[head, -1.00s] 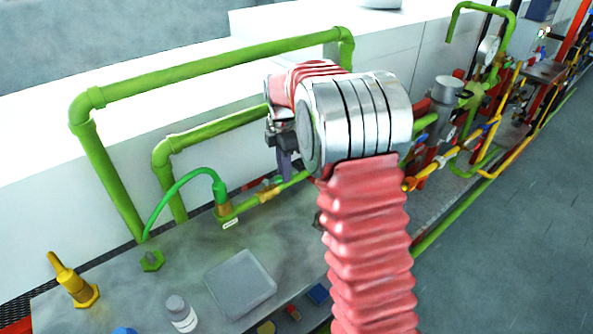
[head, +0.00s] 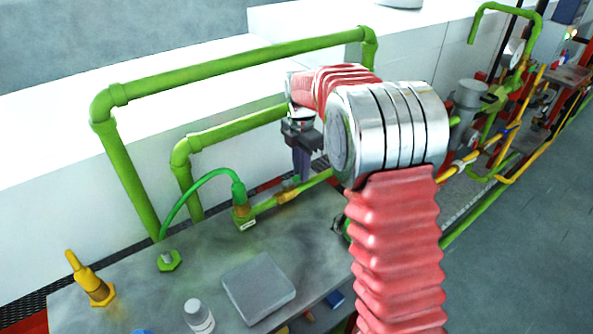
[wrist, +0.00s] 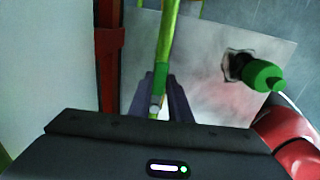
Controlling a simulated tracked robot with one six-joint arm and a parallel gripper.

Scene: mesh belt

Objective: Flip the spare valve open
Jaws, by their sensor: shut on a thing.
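The spare valve looks to be the small brass-and-green fitting (head: 287,195) on the low green pipe along the bench. My gripper (head: 302,172) points down over this fitting, with its dark purple fingers close to it. In the wrist view my gripper (wrist: 158,103) has one finger on each side of a green handle-like part (wrist: 160,76) in line with the pipe. A small pale round piece shows between the fingertips. My gripper is shut on the valve handle. The exact contact is small and partly hidden by the fingers.
Tall green pipes (head: 240,68) rise behind my gripper against the white wall. A yellow fitting (head: 92,287), a white bottle (head: 198,316) and a grey box (head: 258,288) stand on the bench at front left. A green knob (wrist: 262,76) shows right in the wrist view.

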